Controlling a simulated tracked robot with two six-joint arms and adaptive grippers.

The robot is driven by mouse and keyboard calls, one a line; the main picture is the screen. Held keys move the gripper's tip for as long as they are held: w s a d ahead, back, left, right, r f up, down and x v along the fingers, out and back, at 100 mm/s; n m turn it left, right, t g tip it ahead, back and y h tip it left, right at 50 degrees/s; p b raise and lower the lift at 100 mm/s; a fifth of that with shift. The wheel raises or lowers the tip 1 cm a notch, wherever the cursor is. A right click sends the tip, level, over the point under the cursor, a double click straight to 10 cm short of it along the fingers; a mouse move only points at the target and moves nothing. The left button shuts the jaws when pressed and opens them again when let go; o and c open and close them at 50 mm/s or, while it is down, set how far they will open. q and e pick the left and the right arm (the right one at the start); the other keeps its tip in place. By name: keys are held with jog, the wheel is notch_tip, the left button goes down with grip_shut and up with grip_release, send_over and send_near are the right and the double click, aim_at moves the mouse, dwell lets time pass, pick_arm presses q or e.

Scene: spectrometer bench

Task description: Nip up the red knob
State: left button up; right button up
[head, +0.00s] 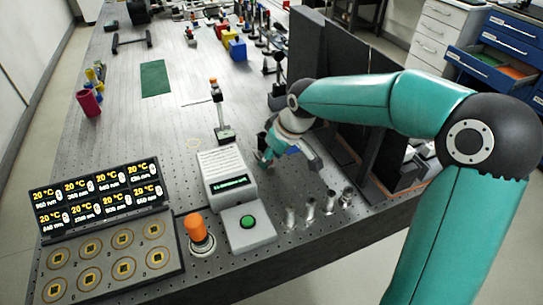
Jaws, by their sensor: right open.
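No plainly red knob can be made out. An orange, knob-like cylinder (196,227) stands upright on a round metal base at the front of the bench, left of the green-button box. A small orange-red cap (213,82) tops a thin post farther back. I cannot tell whether either is the red knob. My right gripper (264,155) is open, low over the bench, right of the white display box and apart from the orange cylinder. Its fingers are partly hidden and seem empty. My left gripper is out of view.
A white display box (225,172) and a green-button box (246,229) stand left of my right gripper. Several small metal posts (328,203) line the front edge. Dark panels (365,160) stand right. A temperature display (100,198) is front left.

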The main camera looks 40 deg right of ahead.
grip_shut()
jog(key=shift+a, duration=0.1)
jog(key=shift+f, duration=0.1)
dwell(0.3)
